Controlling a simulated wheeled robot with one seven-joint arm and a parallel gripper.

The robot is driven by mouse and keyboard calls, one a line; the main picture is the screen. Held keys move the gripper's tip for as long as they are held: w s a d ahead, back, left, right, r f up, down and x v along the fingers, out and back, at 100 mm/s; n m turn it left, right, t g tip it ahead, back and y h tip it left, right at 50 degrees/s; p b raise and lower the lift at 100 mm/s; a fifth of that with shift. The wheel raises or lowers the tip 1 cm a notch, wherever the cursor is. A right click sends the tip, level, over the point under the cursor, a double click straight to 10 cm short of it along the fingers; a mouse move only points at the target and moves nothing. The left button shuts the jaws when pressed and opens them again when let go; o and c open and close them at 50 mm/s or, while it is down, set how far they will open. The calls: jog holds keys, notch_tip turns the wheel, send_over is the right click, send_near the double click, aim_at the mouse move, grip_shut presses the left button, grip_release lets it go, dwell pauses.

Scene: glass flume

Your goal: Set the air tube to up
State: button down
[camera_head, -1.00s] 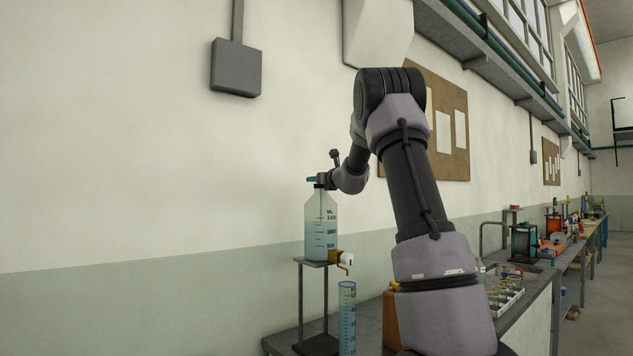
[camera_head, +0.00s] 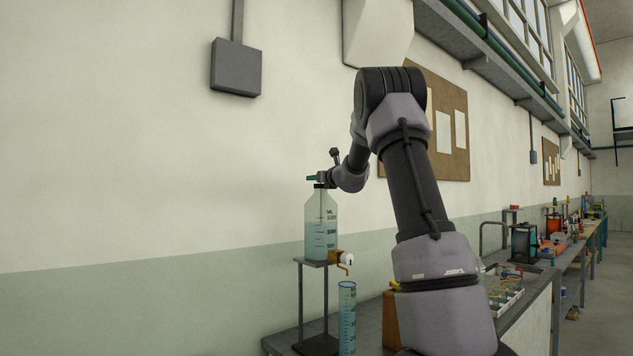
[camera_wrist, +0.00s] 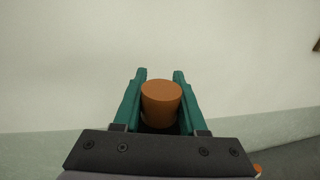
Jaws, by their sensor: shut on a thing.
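A clear bottle (camera_head: 321,228) with a printed scale and bluish liquid stands upright on a small metal stand (camera_head: 312,263). My gripper (camera_head: 314,177) is at the top of the bottle, its teal fingers level above the neck. In the wrist view my gripper (camera_wrist: 160,88) is shut on a brown-orange round cap (camera_wrist: 161,90), with one finger on each side. I take this cap to be the top of the air tube.
A brass tap with a white knob (camera_head: 347,258) sticks out low on the bottle. A measuring cylinder (camera_head: 347,315) stands below it. A rack of small items (camera_head: 505,290) is on the bench at right. The wall behind is bare near the gripper.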

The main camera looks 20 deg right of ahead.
jog(key=shift+r, duration=1.6)
jog(key=shift+c, duration=2.2)
grip_release()
jog(key=shift+s+f, duration=0.1)
jog(key=s+d, duration=0.1)
jog(key=s, duration=0.9)
jog(key=shift+s+d, duration=0.25)
jog(key=shift+d, duration=0.1)
jog(key=shift+a, duration=0.1)
